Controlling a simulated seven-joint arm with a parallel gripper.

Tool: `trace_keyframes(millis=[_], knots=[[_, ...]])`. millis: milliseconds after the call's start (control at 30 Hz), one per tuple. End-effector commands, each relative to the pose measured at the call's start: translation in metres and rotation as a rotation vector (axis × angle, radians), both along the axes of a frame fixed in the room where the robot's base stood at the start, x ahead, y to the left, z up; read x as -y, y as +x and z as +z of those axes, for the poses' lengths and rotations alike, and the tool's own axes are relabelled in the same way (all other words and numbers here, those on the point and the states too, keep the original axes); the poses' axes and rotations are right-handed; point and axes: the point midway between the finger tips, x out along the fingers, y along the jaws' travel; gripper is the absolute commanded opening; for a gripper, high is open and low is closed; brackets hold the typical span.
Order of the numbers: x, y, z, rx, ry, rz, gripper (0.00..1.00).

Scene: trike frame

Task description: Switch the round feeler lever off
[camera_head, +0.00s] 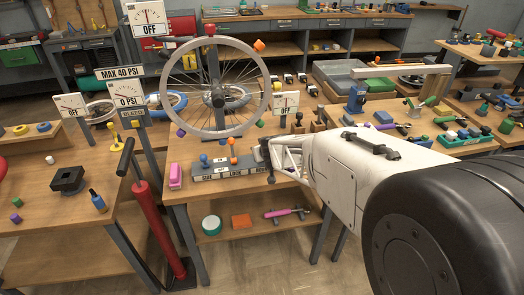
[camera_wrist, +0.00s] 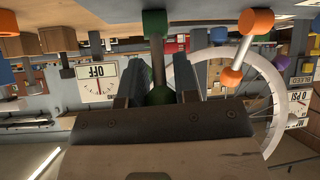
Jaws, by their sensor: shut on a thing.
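A grey control box (camera_head: 222,171) with labelled levers stands on the middle bench; its labels are too small to read surely. My gripper (camera_head: 266,150) is at its right end, and also shows in the wrist view (camera_wrist: 158,94). I cannot tell that this is the feeler lever. An orange lever (camera_wrist: 242,52) stands beside it, apart from the jaws. A blue lever (camera_head: 204,159) is at the box's left. A gauge sign behind reads OFF (camera_head: 286,103).
A large spoked wheel (camera_head: 166,88) stands behind the box. A red pump (camera_head: 154,215) is in front at left. A pink block (camera_head: 175,176) lies left of the box. Several small parts and tools crowd the bench to the right.

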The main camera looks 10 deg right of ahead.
Motion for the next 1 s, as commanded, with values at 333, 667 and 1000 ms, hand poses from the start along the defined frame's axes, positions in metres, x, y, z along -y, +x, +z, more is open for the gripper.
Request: trace_keyframes(millis=[333, 667, 1000], knots=[[0.0003, 0.0006, 0.0019, 0.003, 0.000, -0.001, 0.00], [0.0001, 0.0003, 0.0010, 0.002, 0.000, 0.000, 0.51], [0.0006, -0.0040, 0.0044, 0.002, 0.000, 0.001, 0.51]])
